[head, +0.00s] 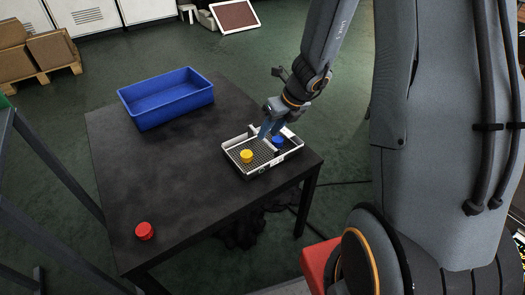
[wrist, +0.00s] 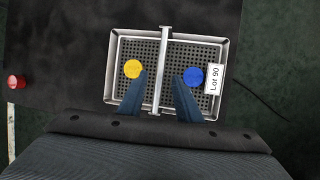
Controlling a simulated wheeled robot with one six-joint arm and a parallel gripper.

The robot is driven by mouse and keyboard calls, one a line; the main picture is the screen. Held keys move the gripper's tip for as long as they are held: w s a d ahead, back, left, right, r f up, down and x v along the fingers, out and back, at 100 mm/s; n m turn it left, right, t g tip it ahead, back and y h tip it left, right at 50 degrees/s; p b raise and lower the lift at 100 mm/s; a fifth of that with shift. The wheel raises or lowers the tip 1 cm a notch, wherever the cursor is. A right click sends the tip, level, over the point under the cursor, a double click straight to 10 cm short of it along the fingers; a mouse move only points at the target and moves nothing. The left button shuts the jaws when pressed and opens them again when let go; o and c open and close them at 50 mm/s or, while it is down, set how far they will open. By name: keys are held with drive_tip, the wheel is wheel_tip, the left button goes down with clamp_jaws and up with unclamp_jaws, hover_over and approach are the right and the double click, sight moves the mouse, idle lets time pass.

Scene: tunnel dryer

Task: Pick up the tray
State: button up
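The tray (head: 247,175) is a shallow metal tray with a perforated floor, near the right corner of the dark table. It also shows in the wrist view (wrist: 113,45), crossed by a light handle bar (wrist: 164,50). A yellow round piece (wrist: 133,69) lies left of the bar and a blue one (wrist: 194,76) right of it. A label reading "Lot 90" (wrist: 214,79) is on the right end. My gripper (wrist: 160,76) is open, its blue fingers either side of the bar in the wrist view. In the head view my gripper (head: 266,132) is over the tray; contact cannot be told.
A blue bin (head: 168,110) stands at the table's back left. A red round piece (head: 144,231) lies near the front left corner; the table (head: 185,180) between is clear. Cardboard boxes (head: 52,50) stand on a pallet behind.

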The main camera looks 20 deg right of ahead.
sight(263, 145)
drive_tip(key=b+x, duration=0.1)
drive_tip(key=x, duration=0.4)
drive_tip(key=shift+w+a+f+b, duration=0.1)
drive_tip(key=shift+f+b, duration=0.05)
drive_tip(key=shift+b, duration=0.2)
clamp_jaws()
idle(1.1)
